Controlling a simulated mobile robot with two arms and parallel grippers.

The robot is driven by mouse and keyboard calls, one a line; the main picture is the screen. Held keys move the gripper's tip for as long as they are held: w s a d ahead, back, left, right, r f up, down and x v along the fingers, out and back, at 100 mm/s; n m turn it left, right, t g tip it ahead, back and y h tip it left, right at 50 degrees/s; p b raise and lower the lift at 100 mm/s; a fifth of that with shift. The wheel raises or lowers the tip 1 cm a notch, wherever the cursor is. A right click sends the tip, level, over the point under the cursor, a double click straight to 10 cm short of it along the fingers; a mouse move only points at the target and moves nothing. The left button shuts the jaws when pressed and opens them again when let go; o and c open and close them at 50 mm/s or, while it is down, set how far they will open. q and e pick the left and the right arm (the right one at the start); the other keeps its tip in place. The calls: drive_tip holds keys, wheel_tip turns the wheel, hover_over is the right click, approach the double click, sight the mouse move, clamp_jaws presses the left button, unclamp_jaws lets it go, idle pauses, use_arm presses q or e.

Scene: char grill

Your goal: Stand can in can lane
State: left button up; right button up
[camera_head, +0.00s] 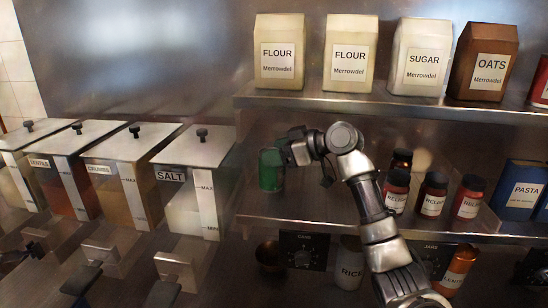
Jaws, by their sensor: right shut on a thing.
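A green can (270,170) is upright at the left end of the lower steel shelf (320,205). My right gripper (284,152) reaches in from the right and is shut on the can near its upper part. The gripper's fingers are mostly hidden behind the wrist and the can. I cannot tell whether the can's base touches the shelf. A dark label that seems to read CANS (303,250) is below this left part of the shelf. My left gripper is not in view.
Several dark-capped relish jars (434,194) stand right of my arm, with a blue PASTA box (518,190) beyond. FLOUR bags (280,52), SUGAR (421,58) and OATS (482,62) stand on the upper shelf. Lidded bins, including SALT (194,180), are at left.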

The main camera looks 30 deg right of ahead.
drive_tip(key=shift+w+a+r, duration=0.1)
drive_tip(key=shift+w+a, duration=0.15)
drive_tip(key=shift+w, duration=0.05)
drive_tip(key=shift+f, duration=0.25)
wheel_tip(320, 180, down, 3)
drive_tip(key=b, duration=0.2)
drive_tip(key=shift+f+b, duration=0.15)
drive_tip(key=shift+b, duration=0.25)
drive_tip(key=o, duration=1.4)
drive_tip(key=b+v, duration=0.5)
drive_tip(key=v, duration=0.7)
